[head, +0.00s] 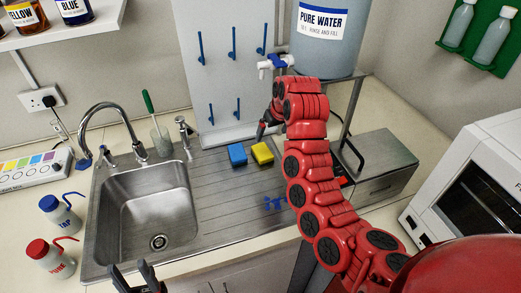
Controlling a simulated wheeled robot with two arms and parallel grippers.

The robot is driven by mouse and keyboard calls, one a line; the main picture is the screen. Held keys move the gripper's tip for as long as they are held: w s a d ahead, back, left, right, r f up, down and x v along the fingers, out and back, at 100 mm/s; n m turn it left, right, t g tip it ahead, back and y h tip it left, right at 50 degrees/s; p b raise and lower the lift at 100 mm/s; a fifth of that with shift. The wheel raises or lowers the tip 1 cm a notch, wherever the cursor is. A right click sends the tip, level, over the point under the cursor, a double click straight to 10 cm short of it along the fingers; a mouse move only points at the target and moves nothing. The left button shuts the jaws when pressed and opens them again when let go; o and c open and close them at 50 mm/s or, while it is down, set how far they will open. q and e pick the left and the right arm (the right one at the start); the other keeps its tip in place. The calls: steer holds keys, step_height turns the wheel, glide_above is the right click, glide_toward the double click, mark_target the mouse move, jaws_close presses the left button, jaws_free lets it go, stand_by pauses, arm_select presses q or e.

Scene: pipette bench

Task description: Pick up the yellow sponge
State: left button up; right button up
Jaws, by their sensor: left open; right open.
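The yellow sponge (262,153) lies on the ribbed steel drainboard, just right of a blue sponge (237,155). My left gripper (138,276) is open and empty at the bottom edge, in front of the sink.
The sink (150,215) with its tap (112,130) is to the left. A pure water tank (325,38) with a white spigot stands behind my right arm. A blue item (275,203) lies on the front drainboard. Bottles (50,258) stand left of the sink.

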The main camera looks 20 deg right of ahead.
steer(key=p, duration=0.4)
glide_toward(263, 151)
steer(key=shift+s+x, duration=0.2)
steer(key=shift+x, duration=0.95)
steer(key=shift+p+x, duration=0.3)
steer(key=shift+x, duration=0.65)
steer(key=shift+w+f+p, duration=0.3)
steer(key=shift+f+p, duration=0.25)
steer(key=shift+f, duration=0.05)
steer(key=shift+w+a+f, duration=0.2)
steer(key=shift+w+f, duration=0.15)
steer(key=shift+f, duration=0.25)
steer(key=shift+x, duration=0.95)
steer(key=shift+w+f+b, duration=0.15)
steer(key=shift+f+b, duration=0.15)
steer(key=shift+b, duration=0.05)
